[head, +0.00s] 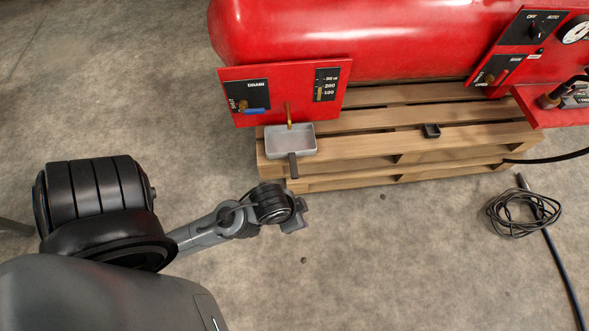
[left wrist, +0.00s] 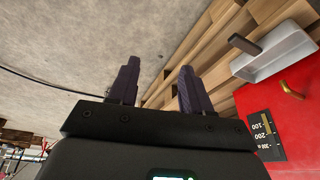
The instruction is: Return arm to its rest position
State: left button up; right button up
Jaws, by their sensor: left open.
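My left arm comes in from the left in the head view. Its gripper (head: 295,214) is in the air over the concrete floor, in front of the wooden pallet and apart from it. In the left wrist view the two dark fingers of the gripper (left wrist: 160,85) stand apart with nothing between them. The grey tray (head: 275,148) with a dark handle sits on the pallet under a brass drain pipe (head: 289,116), and it also shows at the upper right of the left wrist view (left wrist: 285,58). My right gripper is not in view.
A red tank (head: 350,40) rests above the wooden pallet (head: 380,145). A red drain panel (head: 238,90) with a blue lever faces my left arm. A coiled cable (head: 522,213) lies at right. The middle floor is clear.

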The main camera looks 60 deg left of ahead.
pick_arm(q)
jog(key=shift+s+d+r, duration=0.1)
jog(key=shift+s+r, duration=0.35)
jog(key=shift+r, duration=0.05)
jog(key=shift+r, duration=0.1)
